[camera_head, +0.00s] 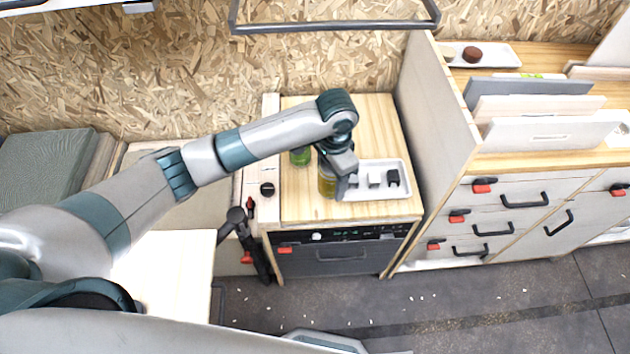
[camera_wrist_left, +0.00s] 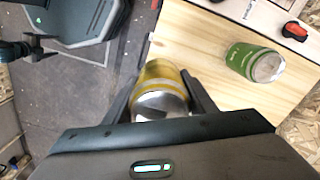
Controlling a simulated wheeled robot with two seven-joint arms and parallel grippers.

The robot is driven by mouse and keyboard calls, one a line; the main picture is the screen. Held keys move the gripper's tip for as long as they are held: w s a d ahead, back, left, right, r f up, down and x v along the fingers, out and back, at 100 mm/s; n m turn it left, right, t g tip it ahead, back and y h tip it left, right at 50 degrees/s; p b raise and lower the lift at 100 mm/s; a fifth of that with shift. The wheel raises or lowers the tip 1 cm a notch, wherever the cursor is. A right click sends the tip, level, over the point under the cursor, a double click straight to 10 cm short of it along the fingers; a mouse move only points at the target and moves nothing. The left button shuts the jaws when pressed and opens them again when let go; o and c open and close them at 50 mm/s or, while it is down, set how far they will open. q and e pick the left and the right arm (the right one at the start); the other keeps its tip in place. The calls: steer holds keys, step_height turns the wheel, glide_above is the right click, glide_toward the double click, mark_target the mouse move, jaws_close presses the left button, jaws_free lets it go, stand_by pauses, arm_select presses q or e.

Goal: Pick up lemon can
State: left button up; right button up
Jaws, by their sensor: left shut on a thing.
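The lemon can is the yellow can (camera_head: 327,181) on the wooden cabinet top, at the left end of a white tray. It also shows in the left wrist view (camera_wrist_left: 160,86), standing between the two fingers, with its silver lid toward the camera. My left gripper (camera_head: 340,178) reaches down over the can and is shut on it; in the left wrist view the fingers (camera_wrist_left: 165,95) press on both its sides. I cannot tell whether the can is lifted off the surface. My right gripper is not in view.
A green can (camera_head: 300,156) stands close behind and left of the yellow can; it shows in the left wrist view (camera_wrist_left: 255,63). The white tray (camera_head: 376,167) holds small objects. A tall panel (camera_head: 440,110) bounds the cabinet top on the right. The wood behind the tray is clear.

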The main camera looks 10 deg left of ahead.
arm_select(q)
steer(key=shift+s+d+r, duration=0.2)
steer(key=shift+d+r, duration=0.4)
steer(key=shift+d, duration=0.35)
steer(key=shift+a, duration=0.1)
